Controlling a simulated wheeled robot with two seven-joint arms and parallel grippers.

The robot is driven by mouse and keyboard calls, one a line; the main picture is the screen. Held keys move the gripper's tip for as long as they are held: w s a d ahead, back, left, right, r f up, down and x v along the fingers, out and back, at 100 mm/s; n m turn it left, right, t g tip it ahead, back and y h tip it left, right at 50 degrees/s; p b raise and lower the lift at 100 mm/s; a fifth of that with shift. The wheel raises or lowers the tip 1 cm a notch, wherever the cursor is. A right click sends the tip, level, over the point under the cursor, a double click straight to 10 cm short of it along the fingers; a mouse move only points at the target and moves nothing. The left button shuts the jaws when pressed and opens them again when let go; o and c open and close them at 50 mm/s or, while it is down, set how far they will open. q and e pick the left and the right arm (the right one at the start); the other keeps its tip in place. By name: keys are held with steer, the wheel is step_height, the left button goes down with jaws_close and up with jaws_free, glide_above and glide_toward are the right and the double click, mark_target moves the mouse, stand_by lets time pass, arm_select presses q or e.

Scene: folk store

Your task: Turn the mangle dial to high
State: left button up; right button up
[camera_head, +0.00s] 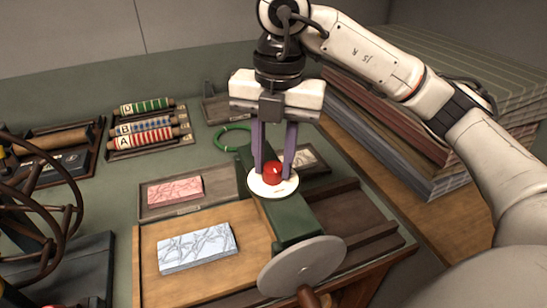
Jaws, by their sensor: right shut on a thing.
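The mangle (296,222) is a long dark green body lying across a wooden bed, with a grey disc wheel (301,266) at its near end. On top of it sits a white round dial plate (261,187) with a red knob (273,174) in its middle. My right gripper (273,168) reaches down from above, and its two purple fingers are shut on the red knob, one at each side. Any marks on the dial are too small to read. My left gripper is not in view.
A wooden tray (150,282) holds a pale blue patterned block (197,248); a red patterned block (175,190) lies behind it. Rollers marked A, B and D (146,128) stand in a rack at back left. A green ring (232,137) lies behind the mangle. Stacked cloth (400,120) fills the right.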

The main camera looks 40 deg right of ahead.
mark_target(276, 168)
steer(key=o, duration=1)
steer(key=shift+o, duration=0.2)
step_height(276, 168, up, 10)
steer(key=p, duration=0.2)
steer(key=shift+s+d+r, duration=0.15)
steer(key=shift+s+r, duration=0.05)
